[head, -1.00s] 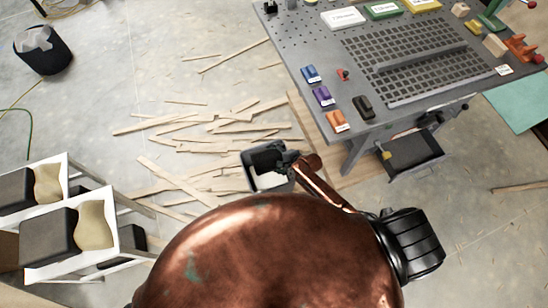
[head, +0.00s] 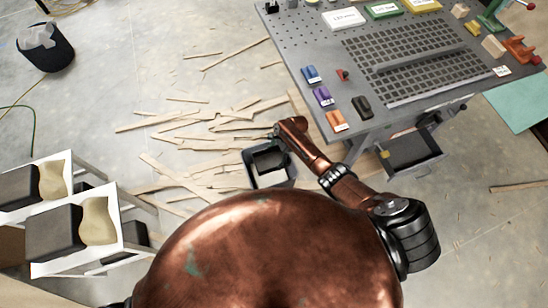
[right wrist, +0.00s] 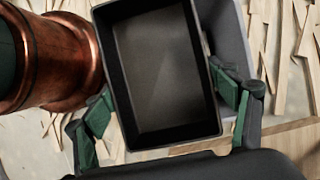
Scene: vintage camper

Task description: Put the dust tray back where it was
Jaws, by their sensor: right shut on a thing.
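The dust tray is a black, open rectangular tray (right wrist: 160,70). In the right wrist view it lies between the two green-padded fingers of my right gripper (right wrist: 165,92), which is shut on it. The tray looks empty. In the head view the dark tray (head: 268,161) shows over or partly inside a grey bin (head: 285,180); I cannot tell how deep it is. My right gripper is mostly hidden in the head view by its own copper wrist. My left gripper is not in view.
A perforated grey workbench (head: 325,75) stands at the upper right, with an open dark drawer-like box (head: 415,155) below its front edge. Wood strips (head: 190,140) litter the floor by the bin. A white-framed stand (head: 110,215) is at left, a black bucket (head: 45,50) farther back.

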